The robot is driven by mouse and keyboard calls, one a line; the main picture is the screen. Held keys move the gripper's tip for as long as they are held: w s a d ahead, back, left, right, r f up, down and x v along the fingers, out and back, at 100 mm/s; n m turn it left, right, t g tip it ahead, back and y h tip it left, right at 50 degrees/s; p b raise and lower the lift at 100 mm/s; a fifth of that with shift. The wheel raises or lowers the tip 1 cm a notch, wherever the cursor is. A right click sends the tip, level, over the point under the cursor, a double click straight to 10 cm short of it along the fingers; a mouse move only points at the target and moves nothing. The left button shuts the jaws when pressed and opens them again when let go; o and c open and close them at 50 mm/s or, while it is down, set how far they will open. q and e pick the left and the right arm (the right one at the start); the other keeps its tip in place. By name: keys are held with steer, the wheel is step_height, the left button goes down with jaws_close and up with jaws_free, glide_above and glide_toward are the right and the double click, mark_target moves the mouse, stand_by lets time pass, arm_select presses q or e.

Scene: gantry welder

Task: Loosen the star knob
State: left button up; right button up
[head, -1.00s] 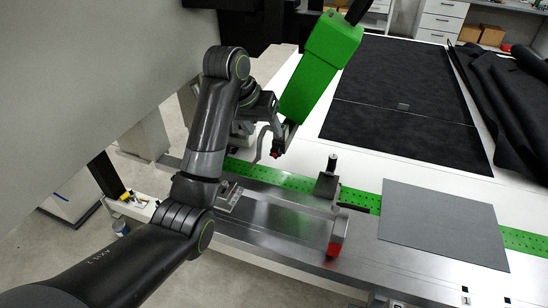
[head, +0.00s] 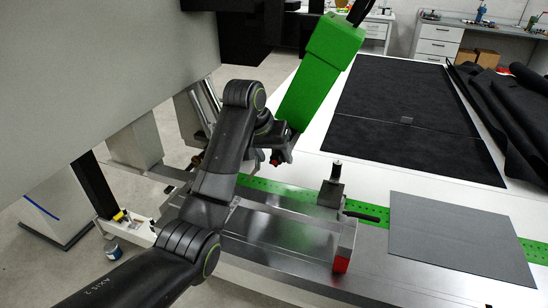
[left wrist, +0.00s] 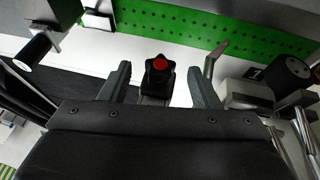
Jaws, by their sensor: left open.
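The star knob (left wrist: 159,66) is black with a red centre. In the left wrist view it stands upright in the middle, between the fingertips of my left gripper (left wrist: 159,78). The fingers are open, one on each side of it, with a visible gap on both sides. Whether the fingers reach to its depth is hard to tell. In the head view my left arm covers much of this area; a small red spot (head: 275,161) shows under the green welding head (head: 318,70), probably the knob's centre. My right gripper is not in view.
A bent lever (left wrist: 212,61) rises just right of the knob, with a dark cylindrical part (left wrist: 291,72) beyond. A green perforated strip (left wrist: 185,28) runs behind. On the metal bench, a clamp post (head: 332,188) with a black handle stands beside a grey sheet (head: 450,240).

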arm_select(q)
steer(key=shift+f, duration=0.25)
steer(key=shift+d, duration=0.1)
steer(key=c, duration=1)
steer(key=shift+r+p, duration=0.15)
steer(key=shift+p, duration=0.5)
steer(key=h+p, duration=0.1)
steer(key=p, duration=0.2)
steer(key=g+h+p, duration=0.1)
steer(key=h+p, duration=0.1)
steer(key=p, duration=0.1)
steer(key=shift+w+a+n, duration=0.15)
steer(key=shift+a+n, duration=0.2)
steer(key=shift+n, duration=0.05)
steer(key=shift+h+p, duration=0.7)
steer(key=shift+h, duration=0.1)
steer(key=shift+a+f+n+h, duration=0.15)
steer(key=shift+f+n+h, duration=0.2)
steer(key=shift+h, duration=0.45)
steer(key=shift+w+g, duration=0.1)
steer(key=shift+g, duration=0.2)
